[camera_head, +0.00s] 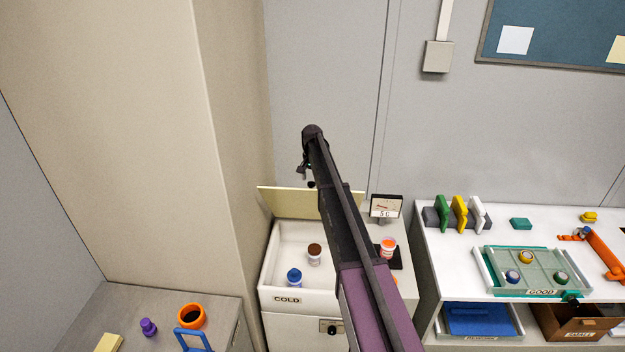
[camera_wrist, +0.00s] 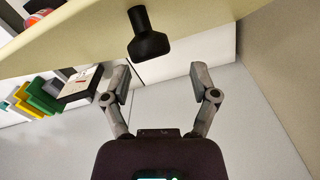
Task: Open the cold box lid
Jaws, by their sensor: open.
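The cold box (camera_head: 288,299) is a white open-topped bin labelled COLD. Its cream lid (camera_head: 283,203) stands raised at the back edge, so the inside shows. A brown-capped jar (camera_head: 314,254) and a blue-topped jar (camera_head: 294,278) stand inside. In the wrist view the lid (camera_wrist: 85,38) crosses the top, with a black knob (camera_wrist: 148,40) sticking out from it. My gripper (camera_wrist: 160,78) is open and empty; the knob is beyond its fingertips, apart from them. In the head view my gripper (camera_head: 306,172) is above the lid, and my arm hides part of the lid and box.
Right of the box stand a dial meter (camera_head: 386,208) and an orange-capped jar (camera_head: 388,247) on a black pad. Farther right is a white table with a green GOOD tray (camera_head: 482,272) and coloured plates. A tan pillar (camera_head: 232,140) rises close on the left.

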